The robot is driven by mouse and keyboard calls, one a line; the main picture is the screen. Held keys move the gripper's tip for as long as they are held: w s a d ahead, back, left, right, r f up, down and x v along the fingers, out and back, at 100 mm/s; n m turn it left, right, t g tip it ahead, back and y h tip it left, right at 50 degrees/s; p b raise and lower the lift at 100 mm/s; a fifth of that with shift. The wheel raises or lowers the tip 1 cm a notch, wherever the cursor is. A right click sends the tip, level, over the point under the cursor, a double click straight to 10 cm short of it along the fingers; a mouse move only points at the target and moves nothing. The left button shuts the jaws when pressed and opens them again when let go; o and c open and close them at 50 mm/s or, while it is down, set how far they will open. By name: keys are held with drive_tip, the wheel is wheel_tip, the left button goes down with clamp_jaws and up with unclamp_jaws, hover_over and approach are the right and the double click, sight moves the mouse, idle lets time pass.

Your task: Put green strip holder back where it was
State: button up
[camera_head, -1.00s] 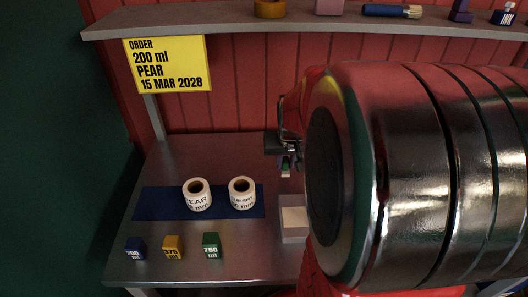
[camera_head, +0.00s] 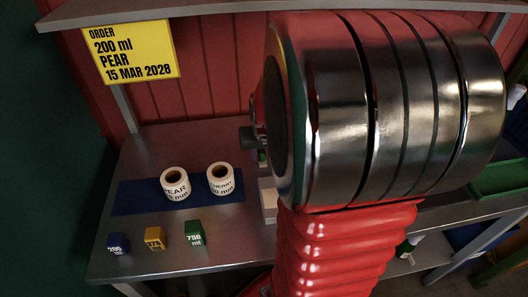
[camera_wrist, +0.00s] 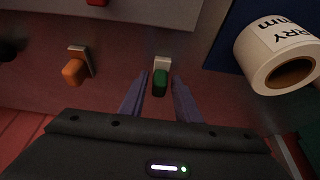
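The green strip holder (camera_wrist: 160,82) stands upright on the grey bench in the wrist view, with a pale piece at its far end. My gripper (camera_wrist: 160,78) is over it, one finger on each side. A gap shows between the holder and each finger, so the gripper looks open around it. In the head view my gripper (camera_head: 258,138) is at the back of the bench, largely hidden by my arm. A small bit of green shows below it there.
An orange holder (camera_wrist: 75,71) stands left of the green one in the wrist view. Two label rolls (camera_head: 175,184) (camera_head: 221,179) stand on a blue mat (camera_head: 132,198). Blue (camera_head: 117,244), yellow (camera_head: 154,239) and green (camera_head: 194,234) cubes line the front. A yellow order sign (camera_head: 130,55) hangs above.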

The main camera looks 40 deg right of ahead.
drive_tip(key=shift+o, duration=0.9)
drive_tip(key=shift+r, duration=0.15)
drive_tip(key=shift+s+a+r, duration=0.1)
drive_tip(key=shift+r, duration=0.3)
drive_tip(key=v, duration=1.1)
drive_tip(key=shift+a, duration=0.15)
drive_tip(key=s+a+r+n+t+y, duration=0.1)
drive_tip(key=s+a+n, duration=0.2)
drive_tip(key=a, duration=0.8)
drive_tip(key=s+a+r+n+t+y, duration=0.1)
drive_tip(key=s+a+n, duration=0.1)
drive_tip(key=a, duration=1)
drive_tip(key=shift+s+a+r+n+y, duration=0.2)
drive_tip(key=shift+s+r+n+y, duration=0.15)
drive_tip(key=shift+n, duration=0.55)
drive_tip(key=shift+c, duration=0.9)
